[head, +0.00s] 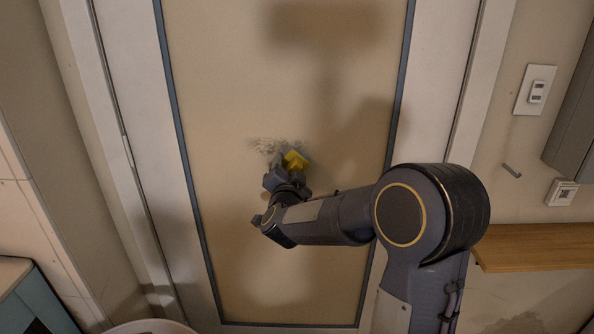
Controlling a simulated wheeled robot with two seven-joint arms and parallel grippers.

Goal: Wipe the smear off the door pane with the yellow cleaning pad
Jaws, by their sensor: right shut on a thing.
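The door pane (270,70) is a large tan panel in a dark-edged frame, filling the middle of the head view. A greyish speckled smear (268,144) marks it near the centre. My right gripper (283,165) is shut on the yellow cleaning pad (295,160). The pad is at the pane, at the lower right part of the smear. I cannot tell whether it touches the glass. The gripper and pad hide part of the smear's lower edge. My left gripper is not in view.
A wooden shelf (535,247) juts from the wall at the right. A switch plate (535,90) and a small hook (511,171) are on that wall. A teal cabinet (38,302) stands at the lower left, near a white rounded rim (150,327) at the bottom edge.

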